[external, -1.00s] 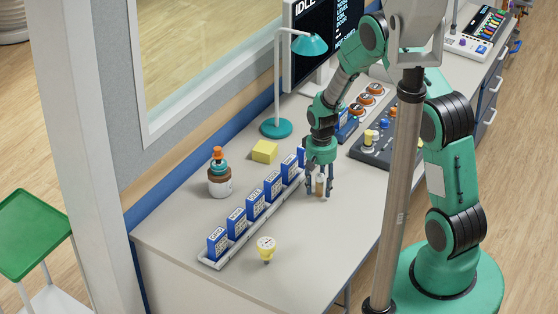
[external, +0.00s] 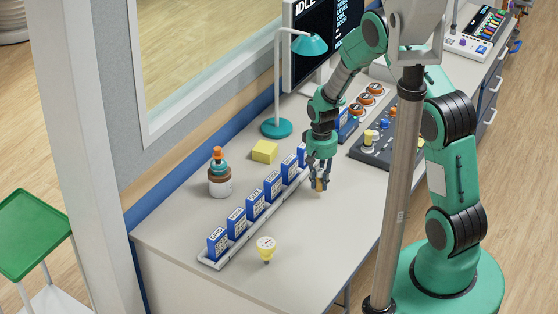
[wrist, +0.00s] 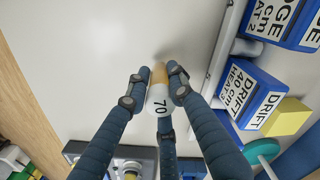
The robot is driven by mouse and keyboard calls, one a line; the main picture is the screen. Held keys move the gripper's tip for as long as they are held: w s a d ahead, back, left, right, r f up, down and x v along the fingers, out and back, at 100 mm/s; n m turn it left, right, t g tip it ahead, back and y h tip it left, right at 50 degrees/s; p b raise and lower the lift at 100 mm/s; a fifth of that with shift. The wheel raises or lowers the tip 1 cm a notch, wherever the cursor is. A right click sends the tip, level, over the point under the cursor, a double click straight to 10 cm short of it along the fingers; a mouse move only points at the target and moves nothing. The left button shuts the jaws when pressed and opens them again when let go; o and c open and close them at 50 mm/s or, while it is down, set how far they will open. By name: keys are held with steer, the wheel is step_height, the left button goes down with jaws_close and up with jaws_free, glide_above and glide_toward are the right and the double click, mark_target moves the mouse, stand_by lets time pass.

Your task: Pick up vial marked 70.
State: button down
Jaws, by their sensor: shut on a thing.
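The vial marked 70 (wrist: 160,103) has a white top with a black "70" and an amber body. In the wrist view it sits between my fingers. My gripper (wrist: 157,90) is shut on it, with dark blue-grey fingers around its sides. In the external view, my gripper (external: 318,177) is over the bench, right of the row of blue boxes, and the small amber vial (external: 320,185) shows at the fingertips. Fingers hide part of it. I cannot tell whether its bottom is clear of the bench.
Blue labelled boxes (external: 255,206) stand in a long white rack left of my gripper. The bench front right (external: 330,235) is clear.

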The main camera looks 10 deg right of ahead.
steer(key=shift+r, duration=0.9)
steer(key=s+d, duration=0.1)
steer(key=s, duration=0.4)
steer(key=s+d+p, duration=0.1)
steer(key=s, duration=0.4)
steer(key=s+d+r, duration=0.1)
steer(key=s+d, duration=0.1)
steer(key=s, duration=0.3)
steer(key=shift+s+p, duration=0.25)
steer(key=shift+p, duration=0.15)
